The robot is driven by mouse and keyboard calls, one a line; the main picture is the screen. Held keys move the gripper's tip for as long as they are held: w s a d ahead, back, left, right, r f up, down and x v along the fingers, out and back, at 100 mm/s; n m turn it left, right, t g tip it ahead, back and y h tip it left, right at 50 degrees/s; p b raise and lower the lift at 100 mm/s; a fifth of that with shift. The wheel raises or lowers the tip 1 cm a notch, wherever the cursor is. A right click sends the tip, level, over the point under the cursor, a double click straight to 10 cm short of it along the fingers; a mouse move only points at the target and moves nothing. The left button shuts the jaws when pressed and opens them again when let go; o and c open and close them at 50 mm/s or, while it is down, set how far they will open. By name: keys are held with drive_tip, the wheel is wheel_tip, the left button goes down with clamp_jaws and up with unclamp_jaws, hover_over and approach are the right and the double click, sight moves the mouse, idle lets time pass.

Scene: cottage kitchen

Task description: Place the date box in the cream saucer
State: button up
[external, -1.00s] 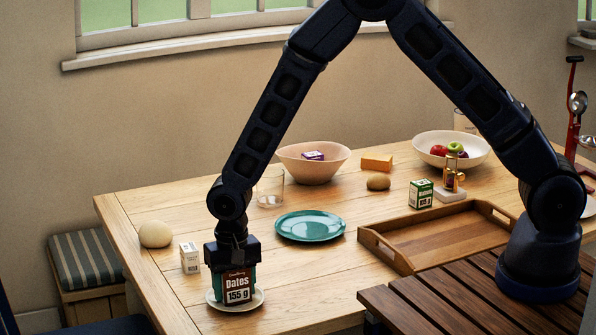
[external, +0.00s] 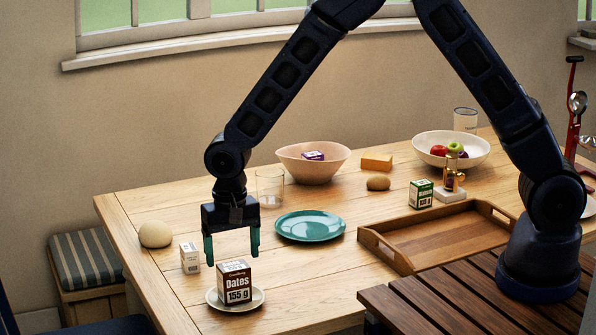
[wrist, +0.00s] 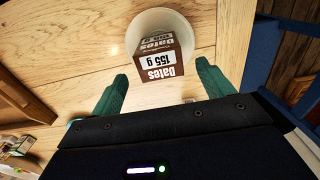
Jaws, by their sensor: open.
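The brown and white date box (external: 236,283) stands upright in the cream saucer (external: 214,299) near the table's front left corner. In the wrist view the date box (wrist: 160,58) rests inside the round saucer (wrist: 186,32). My gripper (external: 231,256) is open and empty, above the box and clear of it. In the wrist view its teal fingers (wrist: 160,85) are spread apart, with the box beyond their tips.
A small white carton (external: 190,258) stands left of the saucer, with a round beige object (external: 155,234) behind it. A teal plate (external: 310,226), a glass (external: 270,188) and a pink bowl (external: 313,165) stand farther back. A wooden tray (external: 388,260) lies to the right.

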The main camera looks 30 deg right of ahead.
drive_tip(key=shift+r, duration=2.05)
drive_tip(key=shift+w+d+r, duration=0.15)
drive_tip(key=w+d+r+t+y, duration=0.1)
drive_tip(key=w+d+r, duration=0.2)
drive_tip(key=d+r, duration=0.95)
drive_tip(key=w+d+r+t, duration=0.1)
drive_tip(key=w+d+r, duration=0.3)
drive_tip(key=d+r, duration=0.85)
drive_tip(key=s+d+r+t, duration=0.1)
drive_tip(key=s+d, duration=0.3)
drive_tip(key=d, duration=0.6)
drive_tip(key=s+d+r, duration=0.2)
drive_tip(key=s+d, duration=0.1)
drive_tip(key=d, duration=0.7)
drive_tip(key=s+d+t+h, duration=0.1)
drive_tip(key=s+d, duration=0.8)
drive_tip(key=s, duration=0.2)
drive_tip(key=shift+s+d+r+t, duration=0.2)
drive_tip(key=shift+d+r+t, duration=0.1)
drive_tip(key=shift+d, duration=0.05)
